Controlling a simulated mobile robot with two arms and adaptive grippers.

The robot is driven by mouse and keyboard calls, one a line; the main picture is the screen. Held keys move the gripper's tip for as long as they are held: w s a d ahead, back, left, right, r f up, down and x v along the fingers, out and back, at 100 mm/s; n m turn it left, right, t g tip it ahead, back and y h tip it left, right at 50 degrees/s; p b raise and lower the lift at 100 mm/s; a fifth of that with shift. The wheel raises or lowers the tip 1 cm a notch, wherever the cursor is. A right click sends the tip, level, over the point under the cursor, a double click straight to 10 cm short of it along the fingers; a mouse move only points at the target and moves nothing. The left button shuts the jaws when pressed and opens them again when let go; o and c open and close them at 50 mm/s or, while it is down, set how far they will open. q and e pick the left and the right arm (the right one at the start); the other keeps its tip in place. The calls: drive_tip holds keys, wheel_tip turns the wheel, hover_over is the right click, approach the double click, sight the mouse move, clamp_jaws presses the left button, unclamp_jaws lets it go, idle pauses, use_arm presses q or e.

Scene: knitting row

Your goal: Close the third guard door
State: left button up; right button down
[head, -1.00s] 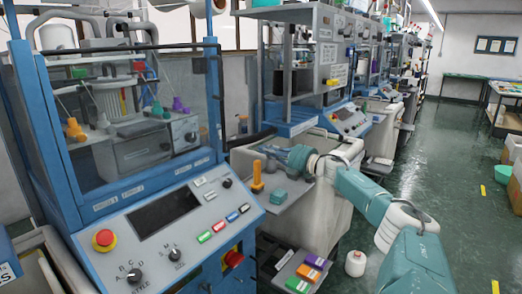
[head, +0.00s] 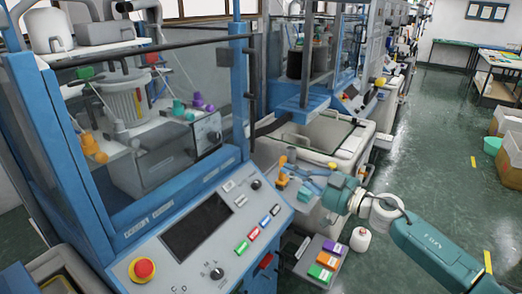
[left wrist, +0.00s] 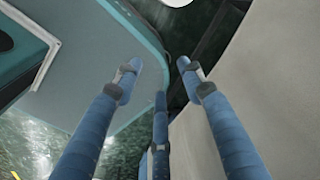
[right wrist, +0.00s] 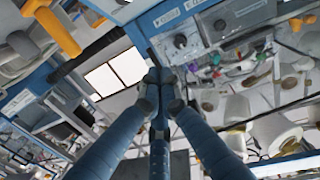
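The nearest blue machine has a clear guard door (head: 170,110) with a dark top rail and a dark upright at its right edge. Another guarded machine (head: 345,55) stands behind it; further ones are small and partly hidden. I cannot tell which door is the third. My right gripper (head: 308,176) is low in front of the row, beside an orange handle, apart from the nearest door. In the right wrist view its fingertips (right wrist: 160,88) meet, with nothing seen between them. My left gripper (left wrist: 158,72) is open and empty, beside a teal surface and a pale one; it is outside the head view.
The nearest control panel (head: 200,230) has a red stop button (head: 142,269). A tray of coloured boxes (head: 322,262) and a white cone (head: 360,239) are low at the front. The green aisle floor (head: 425,150) is open, with boxes (head: 508,150) at the right.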

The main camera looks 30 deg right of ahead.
drive_tip(key=w, duration=0.4)
drive_tip(key=p, duration=0.2)
approach(248, 152)
drive_tip(key=w, duration=0.3)
drive_tip(key=x, duration=0.3)
drive_tip(key=shift+a+r+p, duration=0.1)
drive_tip(key=shift+a+p, duration=0.2)
drive_tip(key=shift+a, duration=0.05)
drive_tip(key=shift+w+a, duration=0.15)
drive_tip(key=shift+w, duration=0.25)
use_arm(q)
drive_tip(key=r, duration=0.2)
drive_tip(key=shift+s+a+r, duration=0.35)
